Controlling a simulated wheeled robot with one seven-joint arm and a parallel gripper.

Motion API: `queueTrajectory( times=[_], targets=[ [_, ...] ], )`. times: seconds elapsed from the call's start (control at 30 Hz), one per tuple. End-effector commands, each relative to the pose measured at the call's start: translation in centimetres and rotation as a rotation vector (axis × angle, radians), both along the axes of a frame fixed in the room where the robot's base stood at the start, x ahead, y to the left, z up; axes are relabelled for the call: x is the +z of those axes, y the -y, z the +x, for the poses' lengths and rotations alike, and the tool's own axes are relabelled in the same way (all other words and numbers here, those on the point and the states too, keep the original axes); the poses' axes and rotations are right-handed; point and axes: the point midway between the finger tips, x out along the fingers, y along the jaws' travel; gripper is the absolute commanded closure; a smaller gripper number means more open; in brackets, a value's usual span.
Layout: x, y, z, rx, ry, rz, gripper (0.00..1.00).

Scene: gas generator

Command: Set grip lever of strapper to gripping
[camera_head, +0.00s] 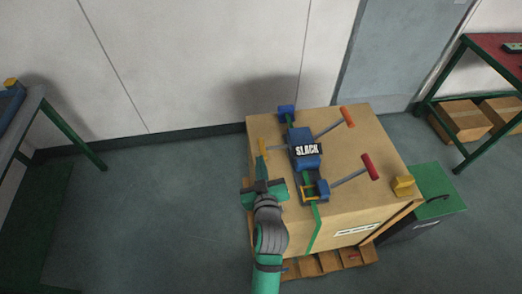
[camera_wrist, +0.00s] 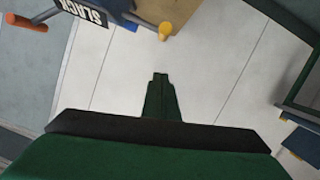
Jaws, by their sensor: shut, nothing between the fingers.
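The strapper (camera_head: 305,160) is a blue tool with a black "SLACK" label, lying on top of a cardboard box (camera_head: 350,215) along a green strap (camera_head: 314,235). Two grey levers end in red grips (camera_head: 347,117) (camera_head: 370,166) on its right side. A yellow-ended lever (camera_head: 262,148) sticks out on its left side. I cannot read which lever is the grip lever. My gripper (camera_head: 261,166) is shut and empty just left of the strapper, near the yellow end. In the wrist view, the yellow end (camera_wrist: 165,30) is beyond the shut fingertips (camera_wrist: 160,76), apparently apart from them.
The box stands on a wooden pallet (camera_head: 325,262) near the wall. A yellow object (camera_head: 403,186) sits on its right corner. A green case (camera_head: 440,190) stands to the right. Tables stand at far left (camera_head: 65,130) and far right (camera_head: 465,95). Floor left of the box is clear.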

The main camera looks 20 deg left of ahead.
Motion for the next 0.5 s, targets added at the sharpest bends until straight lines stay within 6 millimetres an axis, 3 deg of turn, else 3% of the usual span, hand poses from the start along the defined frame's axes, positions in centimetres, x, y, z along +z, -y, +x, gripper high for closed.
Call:
queueTrajectory(
  times=[0.23, 0.5],
  targets=[
    [-0.1, -0.5, 0.9, -0.001, 0.001, 0.002, 1.00],
    [-1.2, -2.7, 4.8, 0.001, 0.002, 0.001, 1.00]
  ],
)
